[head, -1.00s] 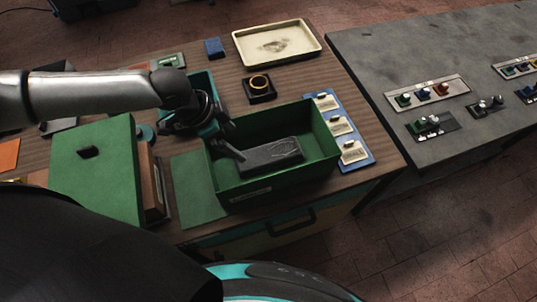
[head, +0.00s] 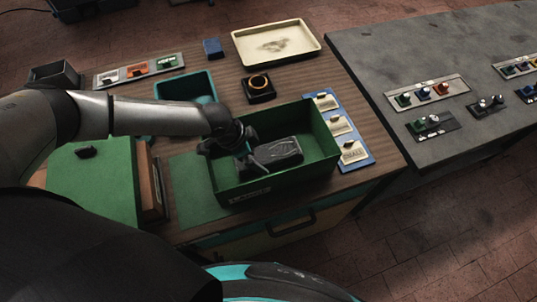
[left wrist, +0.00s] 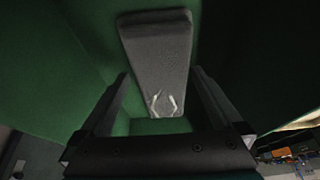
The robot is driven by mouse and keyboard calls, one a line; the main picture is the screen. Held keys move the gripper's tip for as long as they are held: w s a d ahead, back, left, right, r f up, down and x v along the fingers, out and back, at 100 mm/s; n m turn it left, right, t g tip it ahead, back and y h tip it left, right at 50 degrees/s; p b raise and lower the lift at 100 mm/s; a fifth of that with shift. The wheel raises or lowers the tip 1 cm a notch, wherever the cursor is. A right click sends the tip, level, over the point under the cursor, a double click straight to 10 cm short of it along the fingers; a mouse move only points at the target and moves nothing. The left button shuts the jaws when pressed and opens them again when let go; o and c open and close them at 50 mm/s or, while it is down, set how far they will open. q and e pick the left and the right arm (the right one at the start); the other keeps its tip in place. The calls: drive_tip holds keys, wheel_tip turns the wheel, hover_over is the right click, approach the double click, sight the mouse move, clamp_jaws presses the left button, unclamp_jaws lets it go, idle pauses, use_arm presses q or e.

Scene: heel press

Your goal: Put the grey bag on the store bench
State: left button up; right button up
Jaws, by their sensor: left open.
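A dark grey slab-like item (head: 280,152), which looks like the grey bag, lies inside a green open box (head: 325,158) on the wooden-topped bench. It bears a pale mark in the left wrist view (left wrist: 158,45). My left gripper (head: 250,163) reaches down into the box at the item's left end. In the left wrist view, its open fingers (left wrist: 160,76) stand on either side of the item's near part, with gaps visible. Whether they touch it lower down I cannot tell. Which bench is the store bench I cannot tell. My right gripper is not in view.
The box walls surround my gripper closely. A blue card rack (head: 342,128) stands at the box's right, a ring on a black block (head: 259,88) and a cream tray (head: 276,42) behind it. The grey bench (head: 365,60) at the right has clear space at its left.

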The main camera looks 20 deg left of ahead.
use_arm(q)
drive_tip(key=shift+f, duration=0.3)
drive_tip(key=c, duration=1.2)
drive_tip(key=shift+r, duration=0.15)
